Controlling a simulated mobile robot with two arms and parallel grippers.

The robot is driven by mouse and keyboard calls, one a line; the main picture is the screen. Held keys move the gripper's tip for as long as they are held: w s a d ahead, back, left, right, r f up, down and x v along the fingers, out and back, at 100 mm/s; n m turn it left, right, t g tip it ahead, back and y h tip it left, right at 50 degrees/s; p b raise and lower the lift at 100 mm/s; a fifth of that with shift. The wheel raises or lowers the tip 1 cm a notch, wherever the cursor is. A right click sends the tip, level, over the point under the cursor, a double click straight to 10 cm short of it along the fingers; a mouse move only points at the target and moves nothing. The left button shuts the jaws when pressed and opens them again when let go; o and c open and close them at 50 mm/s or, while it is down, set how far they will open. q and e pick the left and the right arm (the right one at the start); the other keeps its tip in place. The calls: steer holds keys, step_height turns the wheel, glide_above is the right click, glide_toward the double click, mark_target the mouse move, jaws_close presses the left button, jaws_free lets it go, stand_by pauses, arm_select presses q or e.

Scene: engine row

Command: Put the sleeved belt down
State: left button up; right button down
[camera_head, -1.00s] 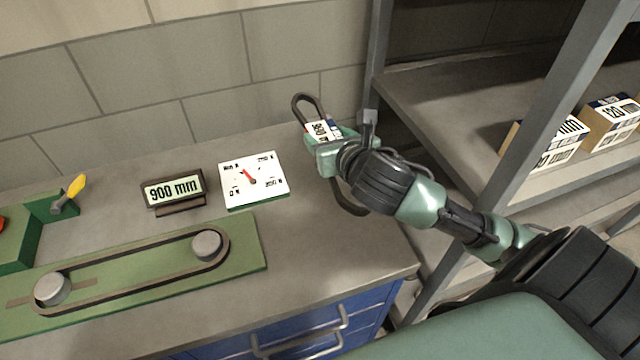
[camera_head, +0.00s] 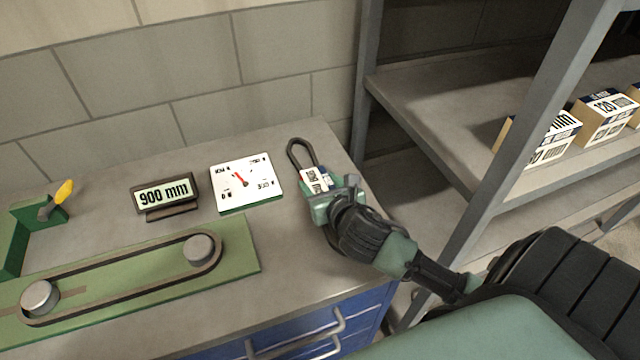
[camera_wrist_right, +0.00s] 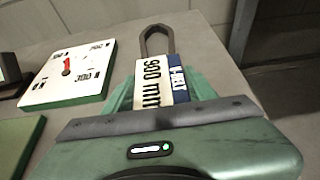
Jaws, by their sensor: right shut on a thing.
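The sleeved belt (camera_head: 301,153) is a dark loop with a white and blue printed sleeve (camera_head: 315,180) around its middle. My right gripper (camera_head: 322,192) is shut on the sleeve, low over the right end of the bench top. In the right wrist view the sleeve (camera_wrist_right: 160,82) reads "900 mm" and sits between the green jaws; the belt loop (camera_wrist_right: 157,40) sticks out beyond it. The belt's near end is hidden behind my gripper and wrist. I cannot tell whether the belt touches the bench. My left gripper is not in view.
The grey bench (camera_head: 285,240) has free room right of the dial plate (camera_head: 246,184). Left of it stand a display (camera_head: 165,194) reading "900 mm" and a green board (camera_head: 120,285) with a belt around two pulleys. A shelf with boxes (camera_head: 605,118) stands right.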

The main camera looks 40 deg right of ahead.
steer(key=shift+c, duration=2.4)
jaws_free()
steer(key=shift+f, duration=0.1)
steer(key=v, duration=1.2)
steer(key=shift+s, duration=0.1)
